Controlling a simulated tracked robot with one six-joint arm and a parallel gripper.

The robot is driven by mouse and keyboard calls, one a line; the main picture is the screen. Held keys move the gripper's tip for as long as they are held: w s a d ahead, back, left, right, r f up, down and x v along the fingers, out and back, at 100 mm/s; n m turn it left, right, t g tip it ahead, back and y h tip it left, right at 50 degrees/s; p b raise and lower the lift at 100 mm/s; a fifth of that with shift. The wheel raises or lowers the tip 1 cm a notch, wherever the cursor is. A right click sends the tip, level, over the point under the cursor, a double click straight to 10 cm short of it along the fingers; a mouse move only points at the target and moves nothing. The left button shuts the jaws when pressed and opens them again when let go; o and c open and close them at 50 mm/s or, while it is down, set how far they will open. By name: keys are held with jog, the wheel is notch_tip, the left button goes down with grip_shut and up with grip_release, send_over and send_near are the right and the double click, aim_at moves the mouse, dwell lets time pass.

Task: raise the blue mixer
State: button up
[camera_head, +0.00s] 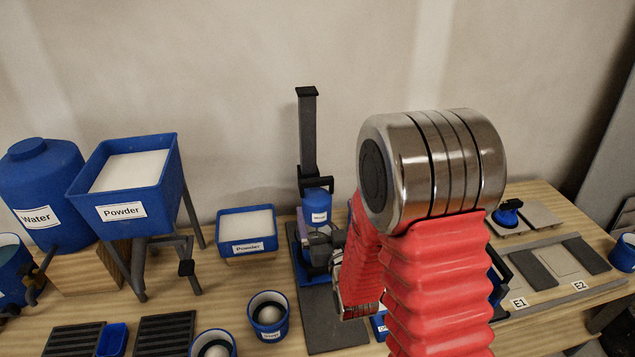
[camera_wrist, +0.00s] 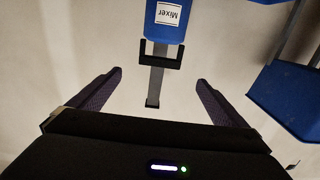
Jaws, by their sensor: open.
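The blue mixer (camera_head: 318,205) hangs on a dark upright stand (camera_head: 308,130) at the back of the table in the head view. In the wrist view the blue mixer (camera_wrist: 166,22) is at the top, with its label upside down, and part of the stand (camera_wrist: 154,88) shows below it. My gripper (camera_wrist: 160,78) is open, with its two dark fingers spread left and right. No object is seen held between the fingers. In the head view my gripper (camera_head: 322,248) is just below the mixer, largely hidden by the arm and hard to make out.
A powder hopper (camera_head: 125,195) and a water tank (camera_head: 40,190) stand at the left. A powder tray (camera_head: 246,232) is left of the mixer stand, with a bucket (camera_head: 268,315) in front. Tile slots and a blue-handled tool (camera_head: 507,213) are at the right.

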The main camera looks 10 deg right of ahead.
aim_at(317, 184)
jog(key=shift+w, duration=0.1)
dwell(0.3)
jog(key=w, duration=1.3)
jog(key=shift+w, duration=0.35)
jog(key=shift+c, duration=0.5)
jog(key=c, duration=1.4)
notch_tip(317, 184, up, 13)
jog(key=o, duration=1.2)
jog(key=shift+r, duration=0.1)
jog(key=o, duration=0.3)
